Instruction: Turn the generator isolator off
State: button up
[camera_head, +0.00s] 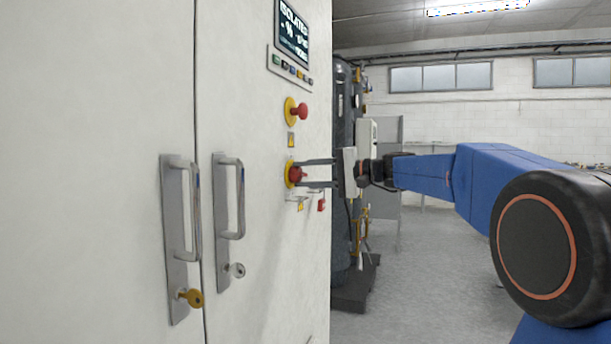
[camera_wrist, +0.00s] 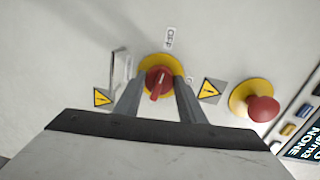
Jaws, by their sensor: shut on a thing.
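The generator isolator is a red rotary knob (camera_head: 295,174) on a yellow round plate, mounted on the white cabinet front. It also shows in the wrist view (camera_wrist: 159,82), with an "OFF" label (camera_wrist: 170,38) beyond it. The knob's raised grip lies roughly in line with that label, slightly tilted. My gripper (camera_head: 303,174) reaches in from the right in the head view. Its two fingers lie on either side of the knob, shut on it. The fingers hide parts of the yellow plate and a label beside it in the wrist view.
A red mushroom button (camera_head: 301,111) on a yellow base sits above the knob. A display (camera_head: 292,33) reading "ISOLATED" is higher up. Door handles (camera_head: 230,195) with keys stand out at the left. A red padlock-like item (camera_head: 321,205) hangs below the knob.

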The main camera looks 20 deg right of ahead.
jog(key=shift+n, duration=0.5)
jog(key=shift+f, duration=0.1)
jog(key=o, duration=1)
jog(key=shift+o, duration=0.2)
jog(key=v, duration=1.7)
jog(key=shift+s+d, duration=0.1)
jog(key=shift+d, duration=0.05)
